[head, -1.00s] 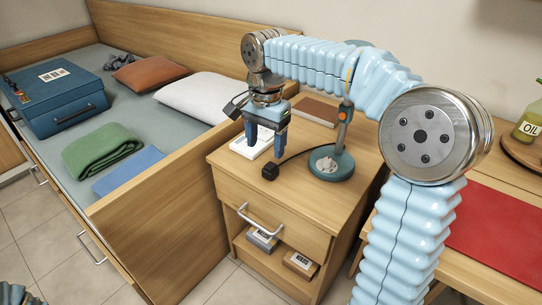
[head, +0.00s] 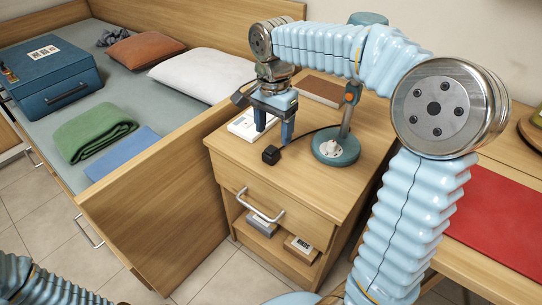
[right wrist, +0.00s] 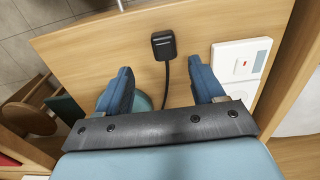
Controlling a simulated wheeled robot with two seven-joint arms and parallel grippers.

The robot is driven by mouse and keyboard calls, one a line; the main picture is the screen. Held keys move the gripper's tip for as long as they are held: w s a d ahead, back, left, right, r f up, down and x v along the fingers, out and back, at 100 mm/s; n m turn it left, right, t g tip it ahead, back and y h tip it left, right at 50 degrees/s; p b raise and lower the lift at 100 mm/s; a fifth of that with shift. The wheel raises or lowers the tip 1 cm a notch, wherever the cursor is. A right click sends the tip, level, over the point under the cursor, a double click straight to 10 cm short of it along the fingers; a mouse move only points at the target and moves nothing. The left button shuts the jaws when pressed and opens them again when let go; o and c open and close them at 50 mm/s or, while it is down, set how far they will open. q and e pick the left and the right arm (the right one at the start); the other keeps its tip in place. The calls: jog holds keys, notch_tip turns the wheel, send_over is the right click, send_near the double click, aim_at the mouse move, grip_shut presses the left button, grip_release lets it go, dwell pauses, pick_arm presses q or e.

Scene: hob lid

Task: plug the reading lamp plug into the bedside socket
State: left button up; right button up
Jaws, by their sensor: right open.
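The plug (head: 271,155) is a small black block lying on the bedside cabinet top (head: 300,178). In the right wrist view the plug (right wrist: 163,45) lies just beyond the fingertips, its black cord running back between them. I cannot pick out the socket for certain. My left gripper is out of view.
A brown book (head: 320,90) lies at the back. The bed's side panel (head: 160,205) borders the cabinet. The front top is clear.

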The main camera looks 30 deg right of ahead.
aim_at(271, 149)
jog(key=shift+f, duration=1)
jog(key=f, duration=0.5)
jog(key=shift+w+a+f, duration=0.1)
jog(key=shift+w+a, duration=0.05)
jog(key=shift+w, duration=0.1)
jog(key=shift+c, duration=0.5)
jog(key=c, duration=1)
